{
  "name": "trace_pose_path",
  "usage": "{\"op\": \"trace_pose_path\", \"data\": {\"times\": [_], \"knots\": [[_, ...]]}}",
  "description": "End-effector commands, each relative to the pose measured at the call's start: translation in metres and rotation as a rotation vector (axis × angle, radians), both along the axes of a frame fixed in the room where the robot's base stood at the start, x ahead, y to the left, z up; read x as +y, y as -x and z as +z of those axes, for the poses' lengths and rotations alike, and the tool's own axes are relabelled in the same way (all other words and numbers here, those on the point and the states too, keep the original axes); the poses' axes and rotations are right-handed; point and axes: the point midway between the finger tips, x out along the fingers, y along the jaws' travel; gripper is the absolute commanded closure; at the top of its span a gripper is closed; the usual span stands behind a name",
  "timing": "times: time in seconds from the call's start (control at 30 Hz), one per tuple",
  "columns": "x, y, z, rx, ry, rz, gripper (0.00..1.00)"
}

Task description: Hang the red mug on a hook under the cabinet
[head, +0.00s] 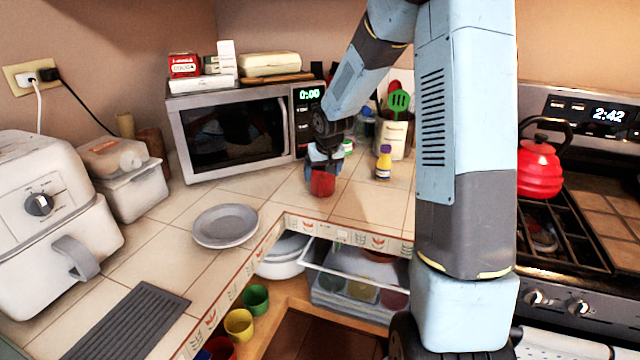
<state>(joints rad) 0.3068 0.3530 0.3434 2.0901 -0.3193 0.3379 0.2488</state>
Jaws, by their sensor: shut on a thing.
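A red mug (322,183) is at the counter corner, in front of the microwave's right side. My gripper (322,167) reaches down from above and is shut on the mug at its top. I cannot tell whether the mug touches the counter or hangs just above it. No hook and no underside of an upper cabinet shows in the head view.
The tiled counter (160,235) carries a microwave (235,135), a grey plate (225,226), a yellow bottle (384,162) and a utensil crock (393,138). Green (256,298) and yellow (239,324) cups stand below the edge. A stove with a red kettle (540,170) is right.

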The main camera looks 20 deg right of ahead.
Motion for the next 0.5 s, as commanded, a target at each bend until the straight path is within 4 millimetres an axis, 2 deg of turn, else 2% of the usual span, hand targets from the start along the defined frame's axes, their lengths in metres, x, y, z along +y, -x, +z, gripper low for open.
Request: {"op": "trace_pose_path", "data": {"times": [0.03, 0.2, 0.5], "knots": [[0.0, 0.0001, 0.0, 0.0, 0.0, 0.0, 0.43], [0.0001, -0.0001, 0.0004, 0.0, 0.0, 0.0, 0.57], [-0.0001, -0.0004, 0.0047, -0.002, 0.001, 0.0, 0.57]]}}
